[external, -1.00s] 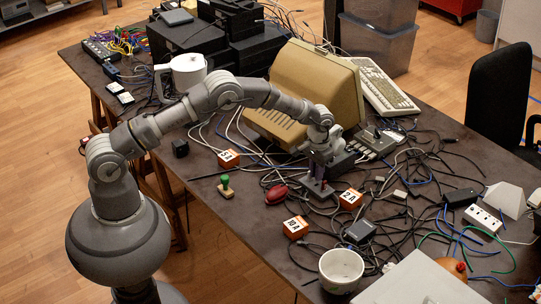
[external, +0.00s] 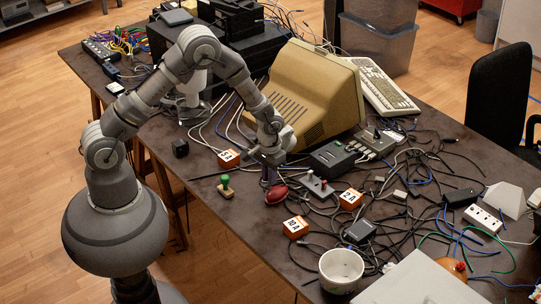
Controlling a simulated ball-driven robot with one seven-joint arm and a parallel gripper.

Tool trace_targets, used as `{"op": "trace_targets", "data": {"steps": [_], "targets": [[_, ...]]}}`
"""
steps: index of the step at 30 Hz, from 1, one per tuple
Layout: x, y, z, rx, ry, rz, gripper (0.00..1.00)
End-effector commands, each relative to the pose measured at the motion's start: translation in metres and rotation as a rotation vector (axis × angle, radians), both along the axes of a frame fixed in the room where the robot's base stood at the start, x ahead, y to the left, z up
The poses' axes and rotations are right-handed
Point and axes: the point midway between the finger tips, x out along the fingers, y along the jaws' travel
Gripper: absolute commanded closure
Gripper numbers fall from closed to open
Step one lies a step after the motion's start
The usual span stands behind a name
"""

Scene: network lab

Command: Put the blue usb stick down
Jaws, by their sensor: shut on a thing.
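My gripper (external: 269,176) is above the table, just over the red oval object (external: 276,194). Its narrow purple-tinted fingers point down and are close together. The blue usb stick is shut between them, but it is too small to make out apart from the fingers.
The dark table (external: 205,205) is crowded with loose cables. Orange blocks (external: 229,158) and a small box with knobs (external: 317,187) are close by. A dark port box (external: 332,157) is to the right. A white cup (external: 340,268) stands near the front edge.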

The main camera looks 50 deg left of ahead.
Motion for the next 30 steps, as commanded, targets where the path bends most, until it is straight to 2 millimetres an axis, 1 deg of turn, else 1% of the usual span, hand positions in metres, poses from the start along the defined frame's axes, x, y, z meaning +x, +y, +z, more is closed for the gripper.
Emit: {"op": "trace_targets", "data": {"steps": [1,2,6,9,11,14,19,23,28,30], "targets": [[0.006,0.013,0.005,0.0,-0.004,0.083,1.0],[0.009,0.021,0.008,0.001,-0.003,0.139,1.0],[0.02,0.062,0.025,0.002,-0.005,0.435,1.0],[0.024,0.084,0.033,0.002,-0.002,0.597,1.0],[0.024,0.091,0.032,0.002,0.0,0.652,1.0],[0.024,0.095,0.018,0.003,0.002,0.685,1.0],[0.024,0.095,-0.018,0.004,0.003,0.683,1.0],[0.024,0.095,-0.033,0.003,0.001,0.681,1.0],[0.024,0.095,-0.059,0.002,0.001,0.681,1.0],[0.025,0.095,-0.063,0.002,0.001,0.681,1.0]]}}
